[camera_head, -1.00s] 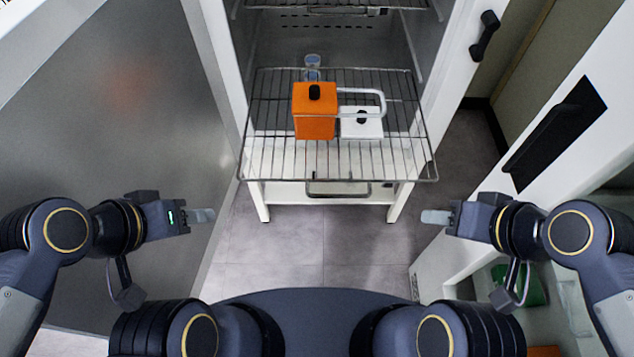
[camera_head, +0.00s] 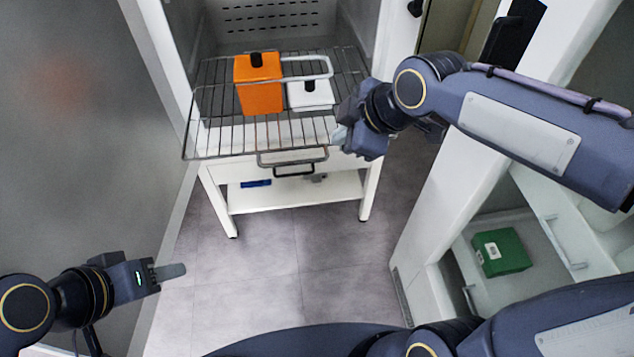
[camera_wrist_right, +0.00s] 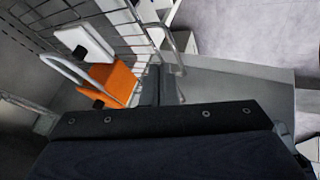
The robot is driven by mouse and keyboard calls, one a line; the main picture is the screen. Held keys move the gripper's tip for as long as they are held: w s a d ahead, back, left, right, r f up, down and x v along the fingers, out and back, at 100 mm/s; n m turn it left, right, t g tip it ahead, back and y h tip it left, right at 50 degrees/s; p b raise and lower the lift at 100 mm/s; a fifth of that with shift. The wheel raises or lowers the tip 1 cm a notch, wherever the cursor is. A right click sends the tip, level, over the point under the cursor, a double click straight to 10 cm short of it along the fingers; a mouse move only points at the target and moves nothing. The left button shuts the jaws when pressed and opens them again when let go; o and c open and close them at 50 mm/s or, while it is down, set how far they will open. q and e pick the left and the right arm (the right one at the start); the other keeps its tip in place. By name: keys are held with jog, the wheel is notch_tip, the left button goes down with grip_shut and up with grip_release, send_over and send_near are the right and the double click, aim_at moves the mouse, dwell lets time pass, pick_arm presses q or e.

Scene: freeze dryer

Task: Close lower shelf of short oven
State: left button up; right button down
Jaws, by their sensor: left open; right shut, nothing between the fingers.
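The lower shelf is a wire rack (camera_head: 215,140) that sticks out of the open oven (camera_head: 160,50). An orange box (camera_head: 259,97) and a white box (camera_head: 312,95) stand on it; both also show in the right wrist view (camera_wrist_right: 110,82). A wire handle (camera_head: 292,163) hangs at the rack's front edge. My right gripper (camera_head: 341,134) is shut and empty at the rack's front right corner; I cannot tell whether it touches the wire. Its fingers (camera_wrist_right: 157,85) show near the rack in the wrist view. My left gripper (camera_head: 172,271) is open, low and away from the rack.
The oven's open door (camera_head: 75,150) fills the left side. A white stand (camera_head: 290,195) with a lower board is under the oven. A white cabinet (camera_head: 450,190) with a green box (camera_head: 501,252) inside stands on the right. The floor (camera_head: 270,250) in front is clear.

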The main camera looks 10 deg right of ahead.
aim_at(310, 148)
pick_arm(q)
jog(key=shift+s+f+b, duration=0.15)
jog(key=shift+f+b, duration=0.2)
jog(key=shift+f, duration=0.2)
jog(key=shift+s+f+b, duration=0.15)
jog(key=shift+f+b, duration=0.2)
jog(key=shift+f, duration=0.2)
pick_arm(e)
jog(key=w+a+f+n, duration=0.1)
jog(key=w+a+f, duration=0.4)
jog(key=f, duration=0.3)
jog(key=shift+w+f, duration=0.2)
jog(key=shift+f, duration=0.1)
jog(key=shift+w+a, duration=0.1)
